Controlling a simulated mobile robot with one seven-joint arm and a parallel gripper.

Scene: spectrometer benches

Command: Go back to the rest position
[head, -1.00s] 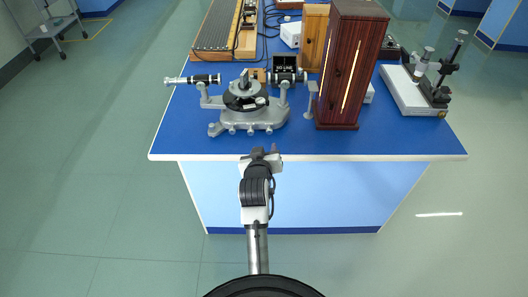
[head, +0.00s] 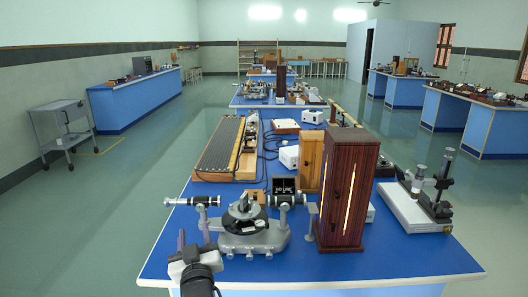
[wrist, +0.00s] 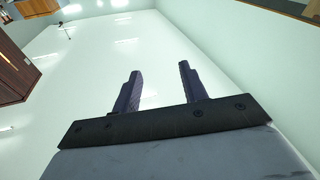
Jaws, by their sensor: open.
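My gripper (head: 183,243) is at the lower left of the head view, in front of the near left part of the blue bench (head: 400,262). In the wrist view my gripper (wrist: 158,92) shows two dark fingers apart with nothing between them. Behind it in the head view, a grey spectrometer (head: 250,235) with a round table and side telescopes stands upright on the bench. The gripper appears apart from it. The wrist view looks mostly at a pale, shiny surface.
A tall dark wooden cabinet (head: 347,190) with a lit slit stands right of the spectrometer. A white-based instrument (head: 412,210) is at the bench's right. A long ribbed board (head: 222,150) lies behind. A grey trolley (head: 60,130) stands at far left. Floor left of the bench is clear.

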